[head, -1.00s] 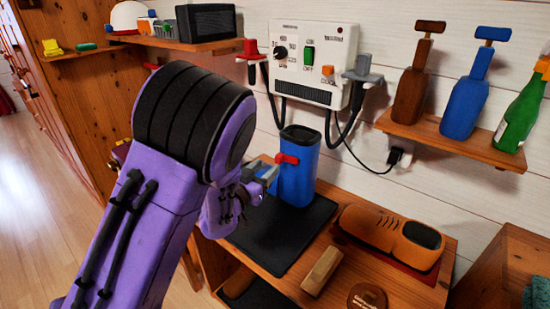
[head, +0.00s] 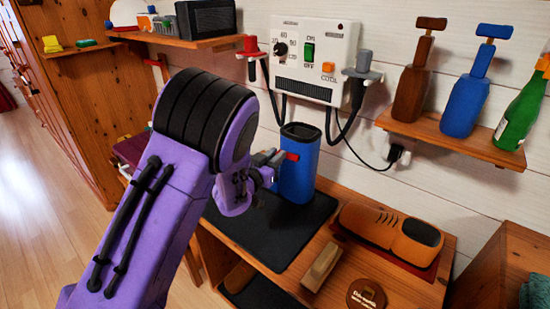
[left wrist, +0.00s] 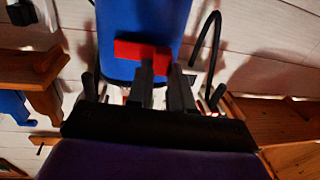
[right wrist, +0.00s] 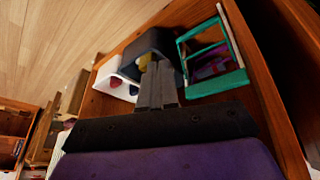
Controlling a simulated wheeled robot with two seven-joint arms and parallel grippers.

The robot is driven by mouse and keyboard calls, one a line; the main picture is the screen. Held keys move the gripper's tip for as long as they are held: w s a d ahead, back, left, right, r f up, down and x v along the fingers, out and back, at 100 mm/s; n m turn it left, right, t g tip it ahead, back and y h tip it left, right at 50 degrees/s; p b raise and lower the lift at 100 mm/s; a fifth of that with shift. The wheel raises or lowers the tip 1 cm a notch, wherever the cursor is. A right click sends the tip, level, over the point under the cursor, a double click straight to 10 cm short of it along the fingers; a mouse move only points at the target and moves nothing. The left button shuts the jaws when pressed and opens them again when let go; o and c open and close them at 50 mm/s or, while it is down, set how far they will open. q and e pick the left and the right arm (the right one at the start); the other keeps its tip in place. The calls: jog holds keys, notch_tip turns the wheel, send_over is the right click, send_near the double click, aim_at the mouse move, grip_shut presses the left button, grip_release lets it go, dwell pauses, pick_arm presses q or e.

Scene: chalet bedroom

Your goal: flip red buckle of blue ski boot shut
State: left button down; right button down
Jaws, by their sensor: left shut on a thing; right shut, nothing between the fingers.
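The blue ski boot (head: 299,178) stands upright on a black mat (head: 312,222) on the wooden bench. Its red buckle (head: 292,156) is on the boot's upper front side. The fingers show from behind in the left wrist view (left wrist: 162,72). My right gripper (right wrist: 158,78) is shut and empty, seen only in the right wrist view.
A white control box (head: 312,85) with cables hangs behind the boot. A brown shoe (head: 392,232), a wooden block (head: 321,266) and a round brown disc (head: 366,294) lie right of the mat. Bottles stand on a shelf (head: 450,140). Near my right gripper is a green frame (right wrist: 213,55).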

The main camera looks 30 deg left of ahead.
pick_arm(q)
jog(key=shift+w+a+m+h, duration=0.2)
jog(key=shift+m+h, duration=0.15)
jog(key=shift+h, duration=0.2)
jog(key=shift+w+a+m+h, duration=0.15)
jog(key=shift+m+h, duration=0.2)
jog(key=shift+h, duration=0.2)
jog(key=shift+d, duration=0.1)
jog(key=c, duration=1)
grip_release()
jog(key=s+a+b, duration=0.1)
jog(key=s+b, duration=0.1)
jog(key=s, duration=0.8)
jog(key=shift+s, duration=0.25)
